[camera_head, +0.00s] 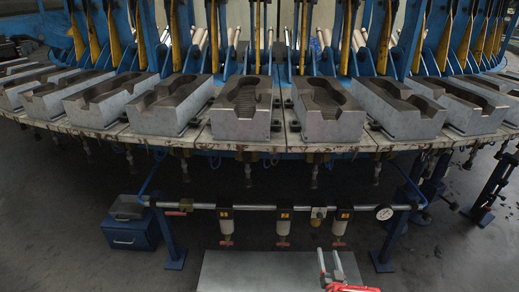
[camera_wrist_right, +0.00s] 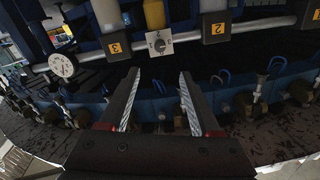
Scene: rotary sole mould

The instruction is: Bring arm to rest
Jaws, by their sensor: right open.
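My right gripper (camera_head: 329,256) shows at the bottom of the head view, in front of the metal plate near the floor. Its two fingers are apart, with red parts behind them. In the right wrist view the same gripper (camera_wrist_right: 160,76) is open and empty, its ridged inner faces spread apart. It points toward the pipe with its dial and numbered units and touches nothing that I can see. My left gripper is not in view.
Grey sole moulds (camera_head: 241,128) line the curved rotary table (camera_head: 262,147). Below it runs a pipe (camera_head: 262,207) with filter units and a gauge (camera_head: 384,212). A blue box (camera_head: 131,232) stands at left. A grey plate (camera_head: 252,272) lies at the bottom. Open floor shows at both sides.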

